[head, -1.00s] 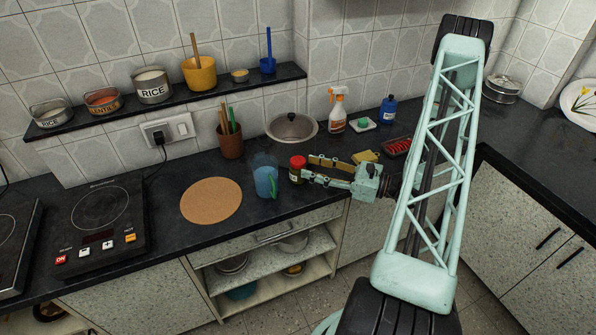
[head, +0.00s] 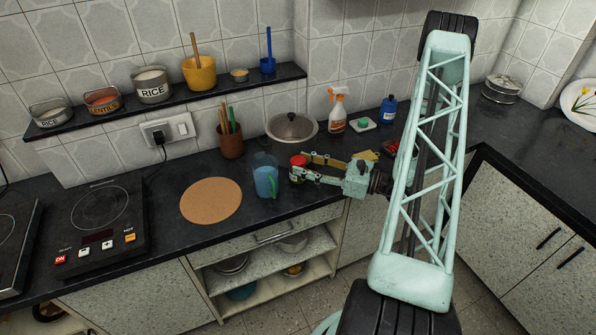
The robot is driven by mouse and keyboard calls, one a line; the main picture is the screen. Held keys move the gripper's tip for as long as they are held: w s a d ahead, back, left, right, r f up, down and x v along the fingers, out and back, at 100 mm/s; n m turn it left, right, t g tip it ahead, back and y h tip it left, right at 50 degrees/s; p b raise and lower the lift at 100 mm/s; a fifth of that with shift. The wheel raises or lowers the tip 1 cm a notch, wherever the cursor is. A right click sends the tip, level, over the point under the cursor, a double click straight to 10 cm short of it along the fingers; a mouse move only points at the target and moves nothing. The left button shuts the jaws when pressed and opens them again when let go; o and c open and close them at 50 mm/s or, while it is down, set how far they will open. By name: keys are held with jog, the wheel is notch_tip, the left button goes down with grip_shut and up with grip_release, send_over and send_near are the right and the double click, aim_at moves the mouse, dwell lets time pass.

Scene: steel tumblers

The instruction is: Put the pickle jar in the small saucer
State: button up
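The jar with a red lid (head: 298,160), which looks like the pickle jar, stands upright on the dark counter, just right of the blue see-through pitcher. My gripper (head: 299,167) reaches it from the right. One finger is behind the jar and one passes across its front, partly hiding its body. Whether both fingers press on the jar is too small to tell. I cannot make out a clear small saucer; a small dish (head: 239,76) is on the wall shelf, and a white dish with a green item (head: 363,124) is at the back of the counter.
The blue pitcher (head: 265,180) with a green handle is close to the jar's left. A round cork mat (head: 211,201) lies farther left, empty. A lidded pan (head: 291,128), a spray bottle (head: 338,112) and a blue bottle (head: 388,110) stand behind.

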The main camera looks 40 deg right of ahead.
aim_at(298, 160)
jog(key=shift+x, duration=1.25)
jog(key=shift+c, duration=0.5)
jog(key=c, duration=0.8)
jog(key=shift+r, duration=0.1)
jog(key=shift+r, duration=0.1)
jog(key=shift+c, duration=1.1)
jog(key=shift+r, duration=1.45)
jog(key=shift+s+r, duration=0.2)
jog(key=s+a+r+p, duration=0.1)
jog(key=s+a, duration=0.2)
jog(key=s, duration=1.2)
jog(key=shift+s+r, duration=0.2)
